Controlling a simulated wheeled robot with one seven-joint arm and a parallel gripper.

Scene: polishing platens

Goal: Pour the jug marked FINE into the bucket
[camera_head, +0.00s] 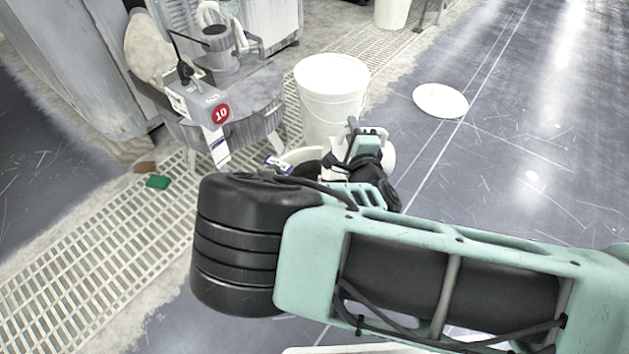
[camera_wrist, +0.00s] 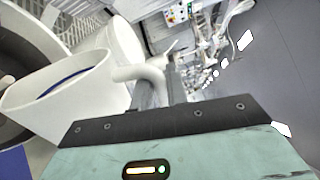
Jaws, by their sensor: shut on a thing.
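A white jug (camera_wrist: 75,105) fills the left of the wrist view, with its wide mouth towards the left and a blue line inside it. My gripper (camera_wrist: 158,92) is shut on the jug's handle (camera_wrist: 140,72). No FINE marking is readable. In the head view my gripper (camera_head: 365,150) hides most of the jug. An open bucket (camera_head: 300,154) with a pale rim and dark inside shows partly behind my arm. In the wrist view a round dark-insided vessel, seemingly this bucket (camera_wrist: 45,38), lies beyond the jug's mouth. I cannot tell whether anything is flowing.
A tall white bucket (camera_head: 330,105), closed or full to the top, stands behind my gripper. A grey machine (camera_head: 205,110) marked 10 stands at the left. A green block (camera_head: 158,182) lies on the floor grating (camera_head: 90,245). A white disc (camera_head: 440,99) lies on clear floor at the right.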

